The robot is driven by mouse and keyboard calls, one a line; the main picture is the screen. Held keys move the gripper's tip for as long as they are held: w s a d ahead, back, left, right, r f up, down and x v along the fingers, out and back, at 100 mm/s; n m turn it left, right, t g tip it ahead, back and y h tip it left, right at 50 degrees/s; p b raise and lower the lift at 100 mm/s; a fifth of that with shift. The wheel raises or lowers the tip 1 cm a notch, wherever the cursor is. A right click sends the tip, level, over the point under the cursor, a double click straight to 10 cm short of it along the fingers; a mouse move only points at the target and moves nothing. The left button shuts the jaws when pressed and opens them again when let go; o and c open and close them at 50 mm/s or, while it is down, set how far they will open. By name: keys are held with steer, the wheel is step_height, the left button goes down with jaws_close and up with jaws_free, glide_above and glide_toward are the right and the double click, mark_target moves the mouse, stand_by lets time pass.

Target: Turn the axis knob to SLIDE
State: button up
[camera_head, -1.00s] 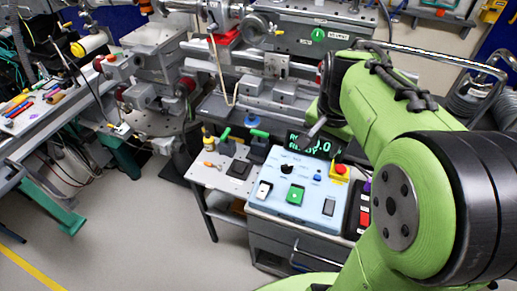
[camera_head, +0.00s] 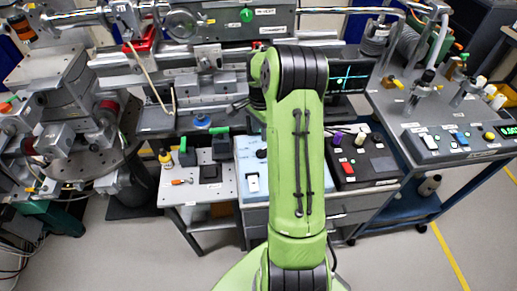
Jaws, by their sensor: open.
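The light-blue control panel (camera_head: 248,160) stands on a grey bench at centre, mostly covered by my green arm. Its white rocker switch (camera_head: 252,184) shows at the left edge. The axis knob and its markings are hidden behind my arm. My gripper (camera_head: 238,107) shows only in part, left of the arm's far end, above and behind the panel. It is open, apart from the panel, and I see nothing held in it.
Farther right is a cart (camera_head: 391,109) with another control box (camera_head: 460,140). A small side table (camera_head: 197,192) is on the left. Grey beamline hardware fills the back.

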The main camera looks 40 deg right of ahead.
mark_target(260, 150)
step_height(260, 150, down, 9)
steer(key=shift+f+b, duration=0.15)
steer(key=shift+b, duration=0.4)
steer(key=shift+c, duration=0.4)
jaws_close()
